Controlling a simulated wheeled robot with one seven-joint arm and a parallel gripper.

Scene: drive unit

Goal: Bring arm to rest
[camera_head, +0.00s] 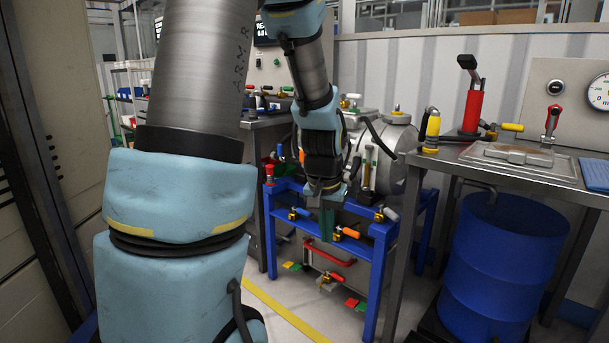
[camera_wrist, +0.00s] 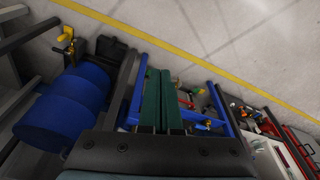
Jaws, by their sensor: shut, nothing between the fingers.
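My arm, light blue and grey, rises large at the left of the head view and bends down to my gripper (camera_head: 327,222). The gripper points down in front of the blue frame (camera_head: 375,232), near its orange-handled valves. I cannot tell whether it touches the frame. In the wrist view its two green fingers (camera_wrist: 162,72) lie side by side, shut, with nothing seen between them.
A blue drum (camera_head: 508,250) stands at the right below a metal bench (camera_head: 470,160) with a red cylinder (camera_head: 473,108). A yellow floor line (camera_head: 285,312) crosses the open floor in front.

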